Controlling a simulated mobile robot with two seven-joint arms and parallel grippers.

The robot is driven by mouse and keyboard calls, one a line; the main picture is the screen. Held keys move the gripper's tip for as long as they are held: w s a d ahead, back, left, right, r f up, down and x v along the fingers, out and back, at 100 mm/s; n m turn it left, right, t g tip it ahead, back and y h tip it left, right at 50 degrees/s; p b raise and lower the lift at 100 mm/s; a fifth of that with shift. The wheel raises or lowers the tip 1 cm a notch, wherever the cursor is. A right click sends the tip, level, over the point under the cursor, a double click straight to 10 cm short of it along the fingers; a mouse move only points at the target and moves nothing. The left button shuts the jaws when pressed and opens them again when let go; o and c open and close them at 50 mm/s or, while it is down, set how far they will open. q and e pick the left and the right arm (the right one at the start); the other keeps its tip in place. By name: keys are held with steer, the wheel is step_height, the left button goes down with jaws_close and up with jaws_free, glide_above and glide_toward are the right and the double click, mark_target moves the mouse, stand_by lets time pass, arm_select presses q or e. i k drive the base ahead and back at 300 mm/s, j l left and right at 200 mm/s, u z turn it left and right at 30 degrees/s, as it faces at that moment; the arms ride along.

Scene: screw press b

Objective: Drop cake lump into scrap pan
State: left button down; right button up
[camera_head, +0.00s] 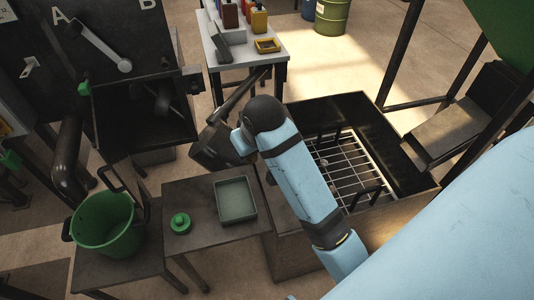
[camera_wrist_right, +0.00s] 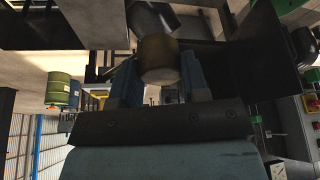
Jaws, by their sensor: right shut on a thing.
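My right gripper (camera_wrist_right: 160,78) is shut on a brown, rounded lump (camera_wrist_right: 158,56), which sits between its two fingertips in the right wrist view. This looks like the cake lump. In the head view my right arm reaches in from the right, and the lump cannot be made out beside the dark parts at its end. A shallow square grey-green pan (camera_head: 235,218), which looks like the scrap pan, stands on a small dark table left of my forearm. Its floor looks bare. My left gripper is not in view.
A green bucket (camera_head: 104,228) and a small green knobbed part (camera_head: 180,222) stand left of the pan. A black-walled basin with a metal grate (camera_head: 352,165) lies right of my forearm. A white table (camera_head: 262,52) with bottles is behind. A dark machine (camera_head: 140,105) stands at left.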

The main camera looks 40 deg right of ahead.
mark_target(241, 201)
steer(key=l+z, duration=0.1)
steer(key=z, duration=0.55)
steer(key=i+j+z, duration=0.35)
steer(key=i+j, duration=0.1)
steer(key=j, duration=0.05)
